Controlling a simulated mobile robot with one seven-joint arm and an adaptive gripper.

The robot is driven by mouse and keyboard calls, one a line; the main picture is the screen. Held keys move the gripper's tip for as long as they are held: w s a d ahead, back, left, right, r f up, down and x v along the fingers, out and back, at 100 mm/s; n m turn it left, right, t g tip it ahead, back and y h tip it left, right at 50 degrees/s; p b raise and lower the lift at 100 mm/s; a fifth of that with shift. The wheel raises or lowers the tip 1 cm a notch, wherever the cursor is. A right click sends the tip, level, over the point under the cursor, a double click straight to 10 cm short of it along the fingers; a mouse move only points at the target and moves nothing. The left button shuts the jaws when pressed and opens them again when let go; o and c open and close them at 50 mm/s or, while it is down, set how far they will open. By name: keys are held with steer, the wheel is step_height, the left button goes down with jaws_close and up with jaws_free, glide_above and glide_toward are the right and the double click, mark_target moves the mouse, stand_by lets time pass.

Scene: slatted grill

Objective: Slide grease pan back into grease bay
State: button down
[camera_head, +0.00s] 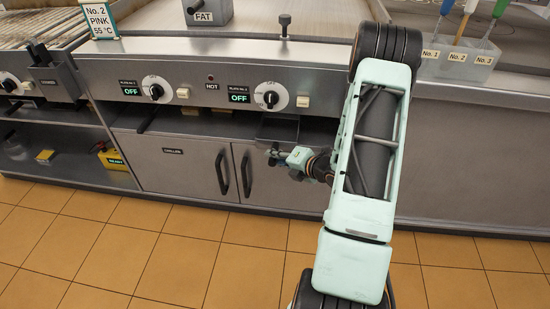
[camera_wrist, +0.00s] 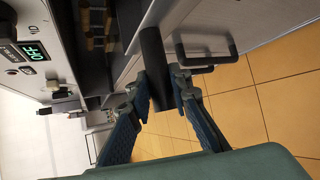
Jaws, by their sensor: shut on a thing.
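The grease pan (camera_head: 279,128) is a grey metal tray sticking partly out of the grease bay, a dark slot below the right OFF control panel in the head view. How deep it sits inside is hidden. My gripper (camera_head: 273,156) is at its front, low before the cabinet. In the wrist view my gripper (camera_wrist: 161,86) has its two blue-padded fingers closed around a thick black bar, the pan handle (camera_wrist: 153,50). In the head view the handle is mostly hidden by my gripper.
Chiller doors with black handles (camera_head: 223,172) stand just below the slot. A knob (camera_head: 271,99) and the control panel (camera_head: 205,92) are above it. Another black handle (camera_head: 148,119) shows in the slot further left. The tiled floor (camera_head: 180,240) in front is clear.

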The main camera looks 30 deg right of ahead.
stand_by(0.4)
steer(key=c, duration=1.7)
jaws_free()
steer(key=shift+f, duration=0.15)
steer(key=v, duration=1.2)
